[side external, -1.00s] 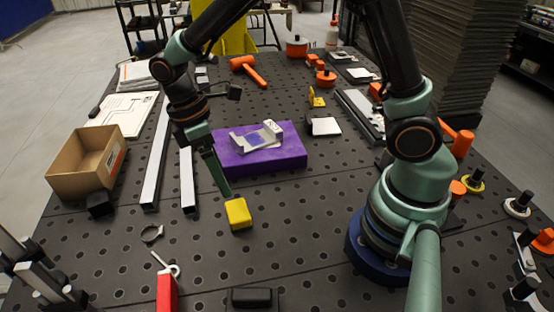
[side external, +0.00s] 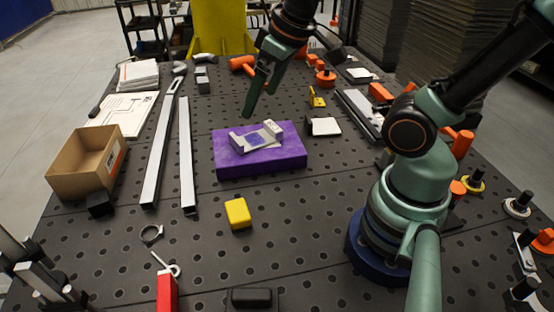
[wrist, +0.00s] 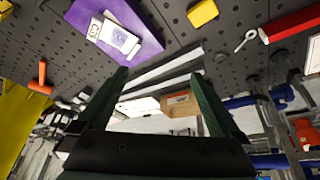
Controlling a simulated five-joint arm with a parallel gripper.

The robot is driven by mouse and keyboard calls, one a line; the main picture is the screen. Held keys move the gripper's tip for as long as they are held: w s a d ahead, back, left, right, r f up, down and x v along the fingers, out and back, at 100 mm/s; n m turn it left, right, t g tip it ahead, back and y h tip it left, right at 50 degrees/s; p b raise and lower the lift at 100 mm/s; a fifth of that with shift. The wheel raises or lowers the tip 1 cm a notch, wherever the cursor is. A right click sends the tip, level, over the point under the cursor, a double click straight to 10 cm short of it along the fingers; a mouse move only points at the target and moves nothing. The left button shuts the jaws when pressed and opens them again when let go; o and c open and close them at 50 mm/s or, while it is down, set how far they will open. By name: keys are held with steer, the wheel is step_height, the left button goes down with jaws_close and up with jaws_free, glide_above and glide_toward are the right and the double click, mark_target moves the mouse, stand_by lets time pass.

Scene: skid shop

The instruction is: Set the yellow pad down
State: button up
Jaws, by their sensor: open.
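The yellow pad (side external: 238,214) is a small block lying on the perforated dark table, in front of the purple block. It also shows at the top of the wrist view (wrist: 202,12), well away from the fingers. My gripper (side external: 260,104) is open and empty, raised above the table behind the purple block. Its two green fingers stand apart in the wrist view (wrist: 160,95), with nothing between them.
A purple block (side external: 285,163) carries a grey bracket (side external: 256,137). Two long metal bars (side external: 187,160) and a cardboard box (side external: 85,165) lie to the left. Orange tools (side external: 325,79) are at the back. The table around the pad is mostly clear.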

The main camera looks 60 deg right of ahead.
steer(key=shift+s+d+r+m+t, duration=0.25)
steer(key=shift+s+d+m+t, duration=0.15)
steer(key=shift+d+m+t, duration=0.15)
